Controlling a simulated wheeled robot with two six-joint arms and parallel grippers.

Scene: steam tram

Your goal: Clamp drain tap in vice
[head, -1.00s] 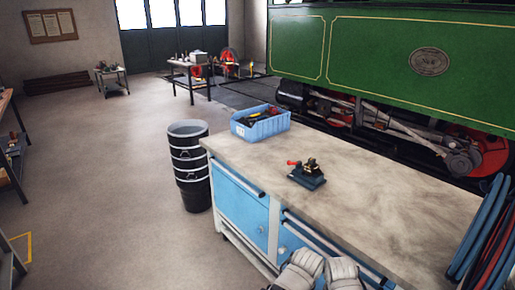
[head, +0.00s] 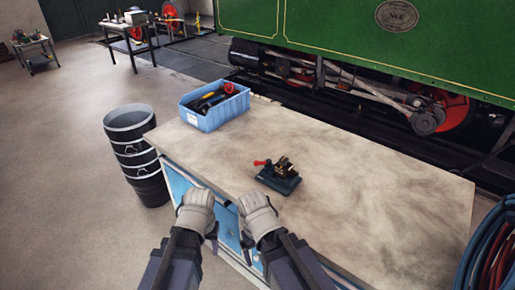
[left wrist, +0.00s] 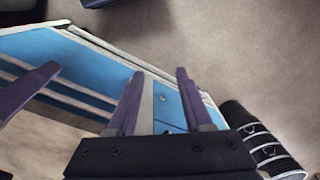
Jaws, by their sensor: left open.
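The vice (head: 279,178) stands on the workbench top, right of the blue bin, with a dark blue-green base. A brassy part (head: 284,165) sits on it and a red-ended piece points left; I cannot tell whether this is the drain tap. My left gripper (head: 210,232) is at the bench's front edge, left of and nearer than the vice, mostly hidden by its pale wrist. In the left wrist view its two purple fingers (left wrist: 158,75) are apart and empty, over the cabinet front. My right gripper (head: 248,236) is beside it, fingers mostly hidden.
The workbench (head: 380,200) has a wide clear top. A blue bin (head: 213,108) with tools stands at its back left. Stacked black buckets (head: 138,160) stand left of it. Hoses (head: 490,250) are at the right. A green tram (head: 400,40) stands behind.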

